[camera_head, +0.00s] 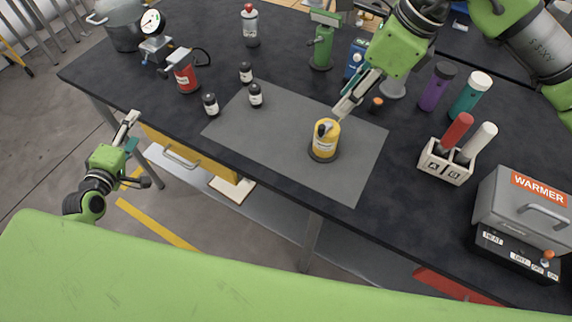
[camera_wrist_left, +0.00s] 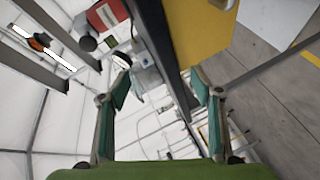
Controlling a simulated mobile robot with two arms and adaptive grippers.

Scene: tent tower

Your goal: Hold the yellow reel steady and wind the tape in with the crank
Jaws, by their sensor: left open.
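The yellow reel (camera_head: 325,143) stands upright on the grey mat (camera_head: 265,145) in the head view, with a dark part on its top. I cannot make out the crank handle or the tape clearly. My right gripper (camera_head: 342,110) points down just behind the reel's top, and its fingers look close together. Whether it touches the reel or is shut cannot be told. My left gripper (camera_head: 131,126) is open and empty, off the table's front edge at the left, far from the reel. In the left wrist view its two fingers (camera_wrist_left: 162,88) are spread apart with nothing between them.
Several small dark bottles (camera_head: 255,95) stand at the mat's left and back. A red can (camera_head: 186,75) is further left. A labelled holder (camera_head: 446,163) and a grey warmer (camera_head: 520,215) stand at right. A yellow drawer front (camera_head: 190,160) is under the table edge.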

